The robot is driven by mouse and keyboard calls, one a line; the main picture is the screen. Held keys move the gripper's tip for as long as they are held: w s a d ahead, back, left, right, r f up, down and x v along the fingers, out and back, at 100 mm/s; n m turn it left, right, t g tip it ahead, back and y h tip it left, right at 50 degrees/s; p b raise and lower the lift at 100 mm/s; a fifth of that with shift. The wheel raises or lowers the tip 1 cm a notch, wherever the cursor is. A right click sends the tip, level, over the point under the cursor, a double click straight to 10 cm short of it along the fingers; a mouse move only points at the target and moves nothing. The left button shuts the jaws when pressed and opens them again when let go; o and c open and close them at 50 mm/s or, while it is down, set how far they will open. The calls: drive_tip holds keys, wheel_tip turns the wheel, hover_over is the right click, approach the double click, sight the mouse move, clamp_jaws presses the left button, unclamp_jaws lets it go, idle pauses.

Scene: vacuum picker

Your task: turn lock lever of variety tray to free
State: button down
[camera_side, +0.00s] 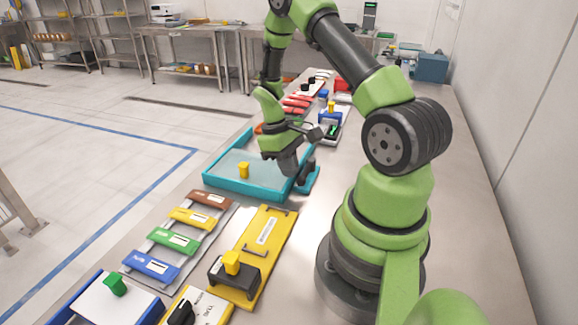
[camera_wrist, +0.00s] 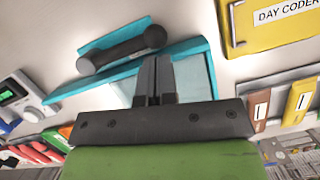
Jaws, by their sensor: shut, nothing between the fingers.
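A teal tray (camera_side: 235,187) with a pale grey floor and a yellow peg (camera_side: 244,170) stands on the bench; no name is legible on it. A dark bar with rounded ends (camera_side: 307,172), which looks like a lever, sits at its right side. In the wrist view the bar (camera_wrist: 122,48) lies slantwise along the teal edge (camera_wrist: 130,66). My gripper (camera_side: 291,172) is over the tray's right edge. In the wrist view its fingers (camera_wrist: 157,62) are together and empty, just below and right of the bar, apart from it in the picture. Contact with the tray cannot be told.
A yellow plate (camera_side: 258,262) with wire handles and a dark block lies nearer the camera; its label reads DAY CODER in the wrist view. Brown, yellow, green and blue labelled pieces (camera_side: 172,238) lie beside it. A device with a green display (camera_side: 331,131) stands beyond the tray.

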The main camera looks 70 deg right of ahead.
drive_tip(key=shift+s+a+n, duration=0.1)
drive_tip(key=shift+s+n, duration=0.15)
drive_tip(key=shift+n, duration=0.05)
